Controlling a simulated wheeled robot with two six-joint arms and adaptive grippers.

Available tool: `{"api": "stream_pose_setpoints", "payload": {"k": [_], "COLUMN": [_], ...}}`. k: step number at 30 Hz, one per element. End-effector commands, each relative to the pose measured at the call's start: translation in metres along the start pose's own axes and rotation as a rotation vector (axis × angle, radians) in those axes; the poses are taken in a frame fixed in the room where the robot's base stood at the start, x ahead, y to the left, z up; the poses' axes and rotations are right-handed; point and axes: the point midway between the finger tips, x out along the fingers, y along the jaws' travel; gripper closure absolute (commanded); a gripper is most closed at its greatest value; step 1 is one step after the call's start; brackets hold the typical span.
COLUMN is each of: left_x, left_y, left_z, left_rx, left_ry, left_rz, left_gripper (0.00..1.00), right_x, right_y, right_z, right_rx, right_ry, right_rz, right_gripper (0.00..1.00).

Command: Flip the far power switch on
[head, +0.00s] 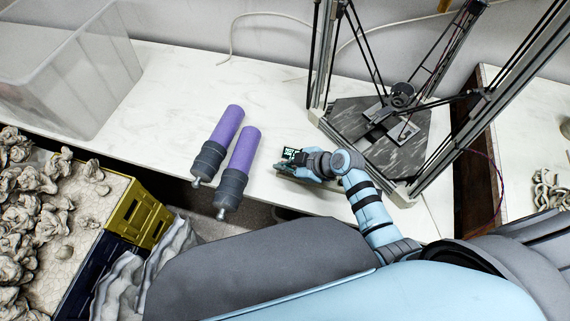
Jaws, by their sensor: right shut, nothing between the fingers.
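My right gripper (292,168) is shut and empty. It is at a small dark control box with a lit display (291,154), on the white table beside the delta printer. The gripper and wrist cover much of this box. I cannot make out the far power switch or its position, nor whether the fingertips touch it. My light blue right arm reaches in from the lower right. My left gripper is out of view.
Two purple and grey cylinders (240,157) lie on the white table (170,104) left of the gripper. The delta printer (385,135) stands close on the right.

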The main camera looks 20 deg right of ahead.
Motion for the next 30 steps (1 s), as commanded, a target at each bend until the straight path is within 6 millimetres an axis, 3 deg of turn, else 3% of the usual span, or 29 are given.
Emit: {"api": "stream_pose_setpoints", "payload": {"k": [24,30], "left_x": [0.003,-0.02], "left_y": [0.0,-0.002], "left_z": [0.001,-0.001], "left_rx": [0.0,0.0], "left_ry": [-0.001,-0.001], "left_rz": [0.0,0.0], "left_gripper": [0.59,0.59], "right_x": [-0.002,-0.018], "right_y": [0.016,0.018], "right_z": [0.0,-0.015], "right_rx": [-0.001,0.0], "right_ry": [-0.005,-0.004], "right_rz": [0.0,0.002], "right_gripper": [1.0,1.0]}}
